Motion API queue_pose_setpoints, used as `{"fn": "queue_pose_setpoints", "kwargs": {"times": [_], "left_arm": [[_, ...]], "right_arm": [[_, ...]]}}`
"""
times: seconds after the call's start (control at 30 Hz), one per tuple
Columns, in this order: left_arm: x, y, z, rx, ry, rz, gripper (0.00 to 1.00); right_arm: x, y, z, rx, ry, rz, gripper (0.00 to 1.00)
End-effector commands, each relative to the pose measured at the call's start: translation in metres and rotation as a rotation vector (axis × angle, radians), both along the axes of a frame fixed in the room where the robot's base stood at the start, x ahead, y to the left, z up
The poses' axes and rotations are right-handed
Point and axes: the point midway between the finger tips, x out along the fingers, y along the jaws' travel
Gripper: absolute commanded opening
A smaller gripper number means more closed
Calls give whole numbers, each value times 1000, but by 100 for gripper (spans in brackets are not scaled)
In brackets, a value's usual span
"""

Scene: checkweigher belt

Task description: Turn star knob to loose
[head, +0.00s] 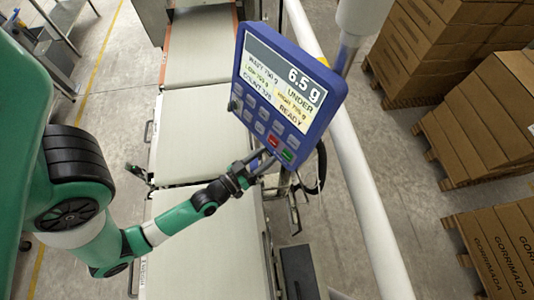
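My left gripper (262,161) reaches in from the left, at the lower left edge of the blue display terminal (285,90). Two grey fingers show with a small gap between them, but their tips run up to or behind the terminal's lower edge, so I cannot tell whether they hold anything. The terminal screen reads 6.5 g, UNDER and READY. My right gripper is not in view.
A pale conveyor belt (199,135) runs under my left arm. A white rail (358,185) passes right of the terminal. Black cables hang below the terminal. Cardboard boxes on pallets (480,125) stand at the right. Grey floor is clear between the rail and the boxes.

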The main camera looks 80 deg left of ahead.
Motion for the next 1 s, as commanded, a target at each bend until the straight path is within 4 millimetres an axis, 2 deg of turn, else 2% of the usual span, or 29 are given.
{"fn": "queue_pose_setpoints", "kwargs": {"times": [0.5, 1.0], "left_arm": [[0, -1, -2, -357, -162, 0, 0], [0, -1, -1, -442, -202, -1, 0]], "right_arm": [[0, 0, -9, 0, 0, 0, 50], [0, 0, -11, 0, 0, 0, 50]]}}
